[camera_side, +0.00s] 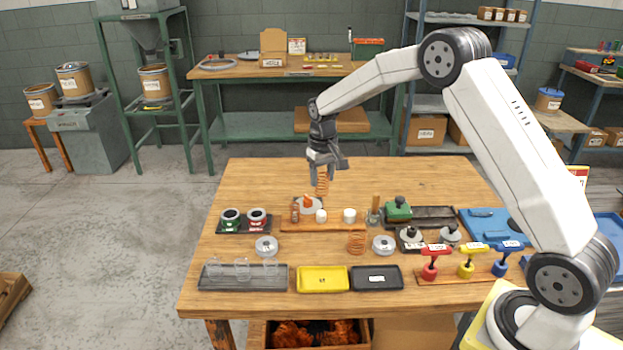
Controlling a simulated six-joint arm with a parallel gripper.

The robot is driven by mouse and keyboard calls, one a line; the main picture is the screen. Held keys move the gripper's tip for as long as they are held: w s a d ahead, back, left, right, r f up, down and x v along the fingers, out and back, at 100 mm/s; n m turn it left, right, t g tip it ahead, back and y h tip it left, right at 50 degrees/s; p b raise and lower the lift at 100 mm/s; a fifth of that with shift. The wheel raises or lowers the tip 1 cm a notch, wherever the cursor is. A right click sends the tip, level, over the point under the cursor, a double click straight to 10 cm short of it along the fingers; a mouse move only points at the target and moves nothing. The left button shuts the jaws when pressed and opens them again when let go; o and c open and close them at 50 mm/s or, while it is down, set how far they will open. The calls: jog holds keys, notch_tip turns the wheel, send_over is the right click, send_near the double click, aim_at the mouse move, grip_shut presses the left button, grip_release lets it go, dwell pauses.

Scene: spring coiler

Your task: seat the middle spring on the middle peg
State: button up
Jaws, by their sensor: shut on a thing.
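My gripper (321,168) points down over the middle of the wooden table and is shut on an orange coil spring (322,184). The spring hangs upright below the jaws, over the back of a wooden strip (330,225) with small parts on it. From this side view I cannot tell how far its lower end is above the things below. A second, wider orange spring (357,242) stands on the table in front of the strip. Which upright part is the middle peg is too small to tell.
White caps (349,215) stand along the strip. A green-topped block (398,209) is to the right, and a dark rack with two cans (244,226) is to the left. Trays (322,280) and coloured T-handles (433,262) line the front. The table's back left is clear.

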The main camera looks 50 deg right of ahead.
jog(key=shift+f, duration=0.2)
send_over(321, 212)
jog(key=shift+f, duration=2.5)
jog(key=shift+f, duration=1.85)
dwell(2.1)
jog(key=o, duration=1)
jog(key=shift+o, duration=0.4)
